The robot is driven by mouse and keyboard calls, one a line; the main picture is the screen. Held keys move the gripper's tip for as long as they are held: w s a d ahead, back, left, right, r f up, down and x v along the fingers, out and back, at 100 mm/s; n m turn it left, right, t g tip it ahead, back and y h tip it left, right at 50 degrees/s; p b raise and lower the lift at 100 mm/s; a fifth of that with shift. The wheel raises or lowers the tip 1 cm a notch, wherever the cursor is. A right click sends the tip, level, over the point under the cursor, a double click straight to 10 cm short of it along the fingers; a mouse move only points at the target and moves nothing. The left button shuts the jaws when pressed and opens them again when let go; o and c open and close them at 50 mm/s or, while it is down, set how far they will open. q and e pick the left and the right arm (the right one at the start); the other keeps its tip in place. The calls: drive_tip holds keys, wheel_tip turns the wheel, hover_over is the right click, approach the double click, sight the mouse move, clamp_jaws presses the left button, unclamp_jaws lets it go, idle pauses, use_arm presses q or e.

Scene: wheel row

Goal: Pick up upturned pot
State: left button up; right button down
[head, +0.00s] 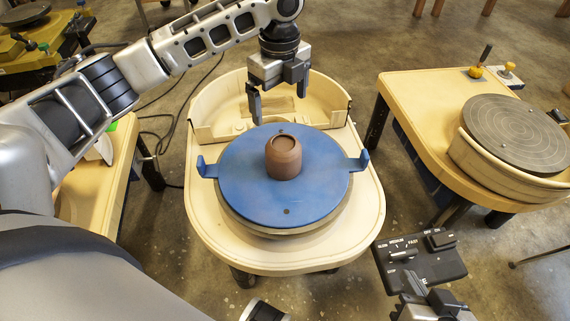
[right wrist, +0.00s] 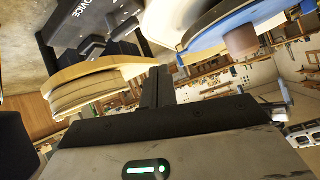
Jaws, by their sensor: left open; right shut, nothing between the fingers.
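The upturned pot (head: 284,160) is brown, with a foot ring on top. It stands on the blue disc (head: 236,181) of the middle wheel. My left gripper (head: 279,101) is open and empty above the wheel's far side, behind the pot and not touching it. My right gripper (head: 420,292) is shut and empty at the lower right, beside the control box and away from the pot. Its closed fingers (right wrist: 159,84) show in the right wrist view. The pot (right wrist: 241,41) also shows there at the upper right.
The cream wheel table (head: 250,255) has a raised splash wall (head: 194,106) at the back. Blue clips (head: 360,161) stick up at the disc's sides. A black control box (head: 432,268) is at the lower right. Another wheel (head: 515,130) stands to the right, with floor between.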

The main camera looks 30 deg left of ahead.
sight(281, 142)
use_arm(q)
wheel_tip(281, 142, down, 10)
drive_tip(key=b, duration=0.3)
drive_tip(key=shift+f, duration=0.65)
drive_tip(key=f+b, duration=0.2)
drive_tip(key=f, duration=0.1)
drive_tip(key=f+b, duration=0.1)
drive_tip(key=f, duration=0.1)
drive_tip(key=shift+s+d, duration=0.1)
drive_tip(key=shift+d, duration=0.25)
drive_tip(key=shift+f, duration=0.1)
use_arm(e)
drive_tip(key=a+r+t+y, duration=0.2)
drive_tip(key=r, duration=0.1)
drive_tip(key=shift+w+r+t, duration=0.1)
drive_tip(key=shift+t, duration=0.3)
use_arm(q)
drive_tip(key=c, duration=1.5)
drive_tip(key=shift+r, duration=0.2)
drive_tip(key=shift+c, duration=1.3)
use_arm(e)
drive_tip(key=shift+w+r, duration=0.1)
drive_tip(key=shift+w, duration=0.05)
